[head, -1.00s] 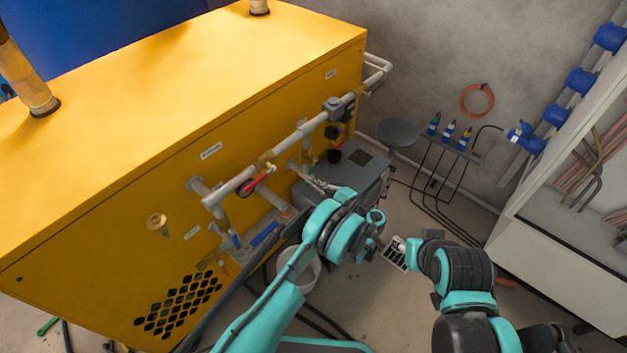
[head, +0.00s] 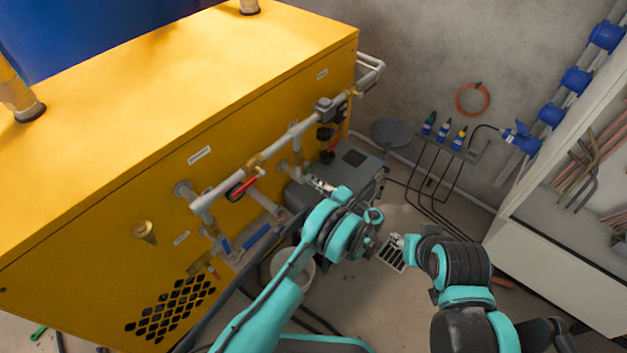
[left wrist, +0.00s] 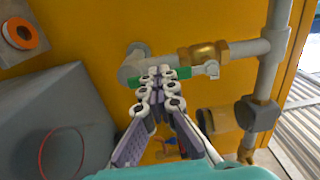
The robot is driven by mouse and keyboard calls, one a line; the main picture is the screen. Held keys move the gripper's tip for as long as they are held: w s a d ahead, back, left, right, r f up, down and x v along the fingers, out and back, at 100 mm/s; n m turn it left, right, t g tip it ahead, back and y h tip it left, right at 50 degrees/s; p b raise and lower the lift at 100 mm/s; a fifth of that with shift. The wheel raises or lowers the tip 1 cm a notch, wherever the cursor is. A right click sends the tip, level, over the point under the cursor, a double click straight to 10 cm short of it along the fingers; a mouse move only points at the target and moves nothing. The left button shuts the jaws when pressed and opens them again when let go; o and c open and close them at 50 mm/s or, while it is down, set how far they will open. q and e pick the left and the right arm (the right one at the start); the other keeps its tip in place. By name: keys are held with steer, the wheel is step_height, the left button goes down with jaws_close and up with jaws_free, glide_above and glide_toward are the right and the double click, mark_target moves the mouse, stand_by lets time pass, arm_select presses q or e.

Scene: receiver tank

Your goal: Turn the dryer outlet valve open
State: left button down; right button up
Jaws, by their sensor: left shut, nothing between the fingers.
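The yellow dryer cabinet (head: 110,190) fills the left of the head view, with grey pipework on its side. A red-handled valve (head: 242,187) sits on the near pipe. In the left wrist view a green lever (left wrist: 188,74) lies across a grey pipe below a brass valve body (left wrist: 207,53). My left gripper (head: 318,184) is shut and empty; in the left wrist view its fingertips (left wrist: 165,73) overlap the green lever and hide its middle. I cannot tell whether they touch it. My right gripper (head: 396,243) is low, away from the dryer, its jaws too small to read.
A grey box unit (head: 348,165) stands beside the pipework, close to my left gripper. A white bucket (head: 292,268) is on the floor beneath. Bottles (head: 443,130) stand on a rack at the back wall, and a pale cabinet (head: 560,240) is at right.

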arm_select(q)
steer(key=shift+w+a+r, duration=0.1)
steer(key=shift+w+a, duration=0.1)
steer(key=shift+a, duration=0.15)
steer(key=c, duration=1.1)
jaws_free()
steer(key=o, duration=0.9)
steer(key=shift+w+a+f, duration=0.2)
steer(key=shift+f, duration=0.05)
steer(key=shift+o, duration=0.2)
steer(key=shift+s+d+r, duration=0.1)
steer(key=shift+s+d, duration=0.05)
steer(key=shift+d, duration=0.1)
steer(key=v, duration=0.7)
steer(key=shift+s+d, duration=0.1)
steer(key=shift+s, duration=0.05)
